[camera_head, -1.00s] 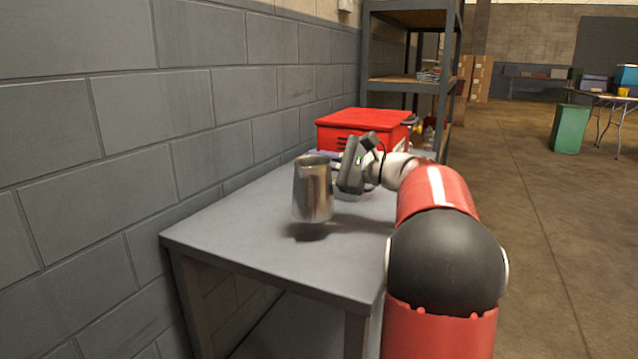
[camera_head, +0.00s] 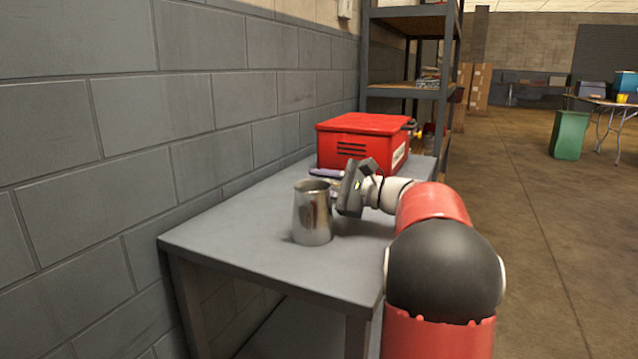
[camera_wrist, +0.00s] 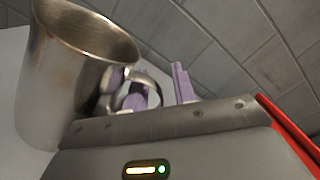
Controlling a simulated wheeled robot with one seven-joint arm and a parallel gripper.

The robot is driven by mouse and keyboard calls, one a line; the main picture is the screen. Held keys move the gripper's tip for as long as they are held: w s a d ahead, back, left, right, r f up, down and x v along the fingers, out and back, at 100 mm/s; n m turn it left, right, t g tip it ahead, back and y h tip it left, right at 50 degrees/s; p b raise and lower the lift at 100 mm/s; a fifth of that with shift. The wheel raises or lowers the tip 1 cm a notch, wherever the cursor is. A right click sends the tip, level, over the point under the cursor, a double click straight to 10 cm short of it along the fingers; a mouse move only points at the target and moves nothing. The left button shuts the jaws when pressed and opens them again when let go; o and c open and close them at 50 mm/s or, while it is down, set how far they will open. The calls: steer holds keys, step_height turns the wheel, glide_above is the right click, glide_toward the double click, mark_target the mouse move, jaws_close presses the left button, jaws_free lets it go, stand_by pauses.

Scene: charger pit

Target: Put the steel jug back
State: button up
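The steel jug (camera_head: 312,215) stands upright on the grey table (camera_head: 235,245), near its front part. My gripper (camera_head: 338,198) is just right of the jug, at its handle side; its fingers are hard to make out in the head view. In the wrist view the jug (camera_wrist: 65,75) fills the left side, with its handle toward my gripper (camera_wrist: 153,90). The purple fingers look spread around the handle, with a gap between the right finger and the handle. The left finger is partly hidden behind the handle.
A red box (camera_head: 360,143) stands at the back of the table, with small items in front of it. A block wall (camera_head: 150,120) borders the table's left side. A metal shelf (camera_head: 412,90) stands behind. The table's left front is clear.

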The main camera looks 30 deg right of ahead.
steer(key=shift+r, duration=0.15)
steer(key=shift+s+d, duration=0.2)
steer(key=shift+d, duration=0.05)
steer(key=p+v, duration=0.1)
steer(key=v, duration=1)
steer(key=shift+s+d, duration=0.1)
steer(key=shift+s, duration=0.1)
